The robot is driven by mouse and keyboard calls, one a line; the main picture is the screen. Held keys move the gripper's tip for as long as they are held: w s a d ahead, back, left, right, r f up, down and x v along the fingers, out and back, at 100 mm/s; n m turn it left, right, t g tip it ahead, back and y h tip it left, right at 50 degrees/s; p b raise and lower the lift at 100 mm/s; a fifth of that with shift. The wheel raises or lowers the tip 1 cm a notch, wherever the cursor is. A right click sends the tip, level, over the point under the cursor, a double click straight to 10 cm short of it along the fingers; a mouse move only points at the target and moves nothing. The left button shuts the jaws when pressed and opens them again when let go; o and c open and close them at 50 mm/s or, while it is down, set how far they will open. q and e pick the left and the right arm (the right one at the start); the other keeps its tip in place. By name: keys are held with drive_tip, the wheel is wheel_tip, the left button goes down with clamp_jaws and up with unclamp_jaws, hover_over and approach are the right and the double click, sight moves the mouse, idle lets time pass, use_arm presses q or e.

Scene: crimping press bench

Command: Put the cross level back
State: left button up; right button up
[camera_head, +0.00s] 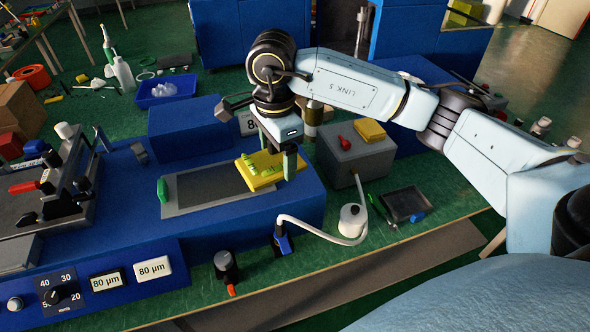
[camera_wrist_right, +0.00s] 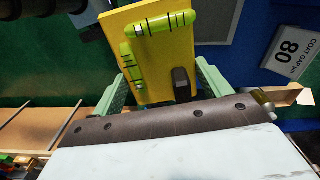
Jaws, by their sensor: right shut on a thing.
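The cross level is a yellow plate (camera_head: 258,172) with two green vials set crosswise. It also shows in the wrist view (camera_wrist_right: 157,65), with a small dark block near its gripped edge. My right gripper (camera_head: 287,163) is shut on the level, with one pale green finger at each side of it in the wrist view. The level is over the right end of the grey plate (camera_head: 185,207) on the blue machine. I cannot tell whether it touches the plate. My left gripper is not in view.
A grey box (camera_head: 352,160) with a red knob and a yellow block (camera_head: 369,130) stands to the right of the level. A white hose (camera_head: 325,236) curves in front of it. A blue tray (camera_head: 168,90) with bottles is behind.

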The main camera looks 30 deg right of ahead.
drive_tip(key=m, duration=0.2)
drive_tip(key=d+m, duration=0.1)
drive_tip(key=m, duration=0.2)
drive_tip(key=r+m, duration=0.1)
drive_tip(key=m, duration=0.1)
drive_tip(key=shift+w+d+r+m, duration=0.1)
drive_tip(key=shift+w+d+m, duration=0.15)
drive_tip(key=shift+w+m, duration=0.15)
drive_tip(key=m, duration=0.3)
drive_tip(key=d+m, duration=0.1)
drive_tip(key=shift+w+r+m+p, duration=0.1)
drive_tip(key=shift+r+m+p, duration=0.2)
drive_tip(key=shift+p, duration=0.1)
drive_tip(key=m, duration=0.2)
drive_tip(key=d+m, duration=0.1)
drive_tip(key=m, duration=0.1)
drive_tip(key=r+m, duration=0.1)
drive_tip(key=m, duration=0.2)
drive_tip(key=shift+w+d, duration=0.15)
drive_tip(key=shift+w, duration=0.05)
drive_tip(key=f+m, duration=0.1)
drive_tip(key=f, duration=0.2)
drive_tip(key=f+m, duration=0.2)
drive_tip(key=f, duration=0.1)
drive_tip(key=d+f+m+p, duration=0.1)
drive_tip(key=f+m, duration=0.1)
drive_tip(key=f, duration=0.1)
drive_tip(key=shift+w+f, duration=0.15)
drive_tip(key=shift+f, duration=0.2)
drive_tip(key=shift+f, duration=0.1)
